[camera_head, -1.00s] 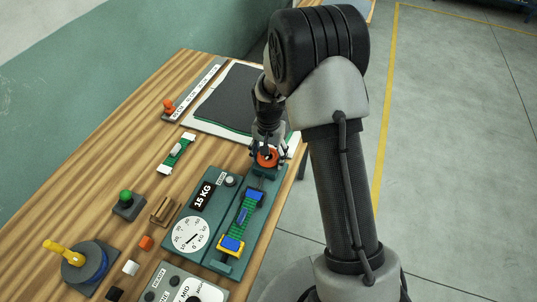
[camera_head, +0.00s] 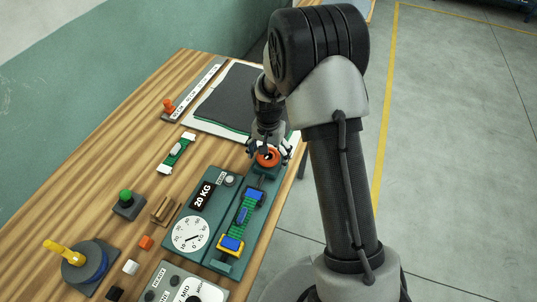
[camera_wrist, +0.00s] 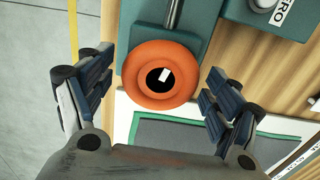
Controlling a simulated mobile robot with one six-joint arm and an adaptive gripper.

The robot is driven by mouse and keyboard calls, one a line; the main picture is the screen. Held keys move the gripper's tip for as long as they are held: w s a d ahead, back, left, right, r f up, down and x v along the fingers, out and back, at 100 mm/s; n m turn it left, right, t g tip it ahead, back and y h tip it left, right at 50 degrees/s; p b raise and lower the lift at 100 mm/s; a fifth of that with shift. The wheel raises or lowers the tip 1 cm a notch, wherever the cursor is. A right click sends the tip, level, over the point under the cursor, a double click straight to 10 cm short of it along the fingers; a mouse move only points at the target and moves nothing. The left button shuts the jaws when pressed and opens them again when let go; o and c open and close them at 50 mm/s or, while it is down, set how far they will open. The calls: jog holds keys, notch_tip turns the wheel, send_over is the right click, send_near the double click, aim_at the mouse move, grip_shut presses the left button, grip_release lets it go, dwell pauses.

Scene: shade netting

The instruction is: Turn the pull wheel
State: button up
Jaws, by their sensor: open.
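The pull wheel (camera_head: 268,157) is an orange-red ring at the far end of the green tester on the wooden table. In the wrist view the wheel (camera_wrist: 160,77) shows a dark hub with a white mark. My gripper (camera_head: 269,152) is above the wheel. In the wrist view my gripper (camera_wrist: 156,92) is open, with one finger on each side of the wheel and a gap to it on both sides. The tester's display (camera_head: 203,195) reads 20 KG. A dial (camera_head: 190,234) sits below it.
A dark netting sheet (camera_head: 232,97) lies behind the gripper. A green knob (camera_head: 125,197), a yellow-handled crank (camera_head: 66,254) and a control box (camera_head: 180,286) stand at the left and front. Bare wood lies at the left.

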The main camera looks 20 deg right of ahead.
notch_tip(320, 180, up, 12)
dwell(0.6)
dwell(1.8)
